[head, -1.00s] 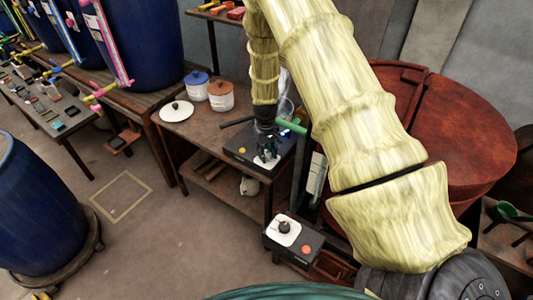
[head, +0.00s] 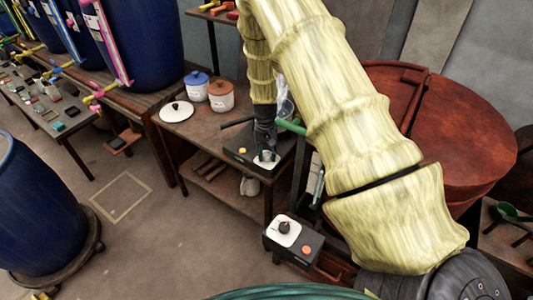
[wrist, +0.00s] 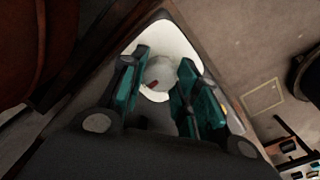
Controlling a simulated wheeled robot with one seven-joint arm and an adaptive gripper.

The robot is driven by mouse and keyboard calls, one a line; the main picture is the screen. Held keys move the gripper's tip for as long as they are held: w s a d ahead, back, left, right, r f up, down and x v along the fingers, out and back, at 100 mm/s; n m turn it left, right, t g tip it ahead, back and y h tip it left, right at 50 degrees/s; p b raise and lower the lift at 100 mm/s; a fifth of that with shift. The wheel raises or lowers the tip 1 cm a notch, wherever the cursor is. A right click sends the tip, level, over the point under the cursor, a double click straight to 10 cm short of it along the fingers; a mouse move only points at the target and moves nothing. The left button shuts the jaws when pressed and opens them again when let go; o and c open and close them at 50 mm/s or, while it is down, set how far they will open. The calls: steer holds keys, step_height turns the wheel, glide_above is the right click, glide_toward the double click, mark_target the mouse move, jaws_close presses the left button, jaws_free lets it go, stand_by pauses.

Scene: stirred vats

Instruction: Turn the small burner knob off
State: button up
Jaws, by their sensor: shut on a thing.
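The small burner (head: 240,153) is a dark box on the brown workbench, with a yellow button on top. Its knob sits on a white plate at the box's front right. In the wrist view the pale round knob (wrist: 160,72), with a dark red mark, shows between my teal fingers over the white plate (wrist: 178,40). My gripper (head: 266,156) points down at this plate and is shut on the knob; it also shows in the wrist view (wrist: 157,85). The fingers partly hide the knob, and its exact setting cannot be read.
A second dark box (head: 308,242) with a black knob and an orange button stands lower, in front. A blue-lidded pot (head: 197,86), an orange-brown pot (head: 221,96) and a white lid (head: 176,111) are on the bench. A green handle (head: 291,127) is close beside my gripper.

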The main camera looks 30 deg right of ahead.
mark_target(266, 154)
steer(key=shift+s+f, duration=0.1)
steer(key=shift+s, duration=0.05)
steer(key=o, duration=1)
steer(key=shift+d, duration=0.1)
steer(key=shift+r, duration=0.2)
steer(key=shift+r, duration=0.25)
steer(key=r, duration=1.1)
steer(key=shift+w+a+r, duration=0.1)
steer(key=shift+w+a, duration=0.1)
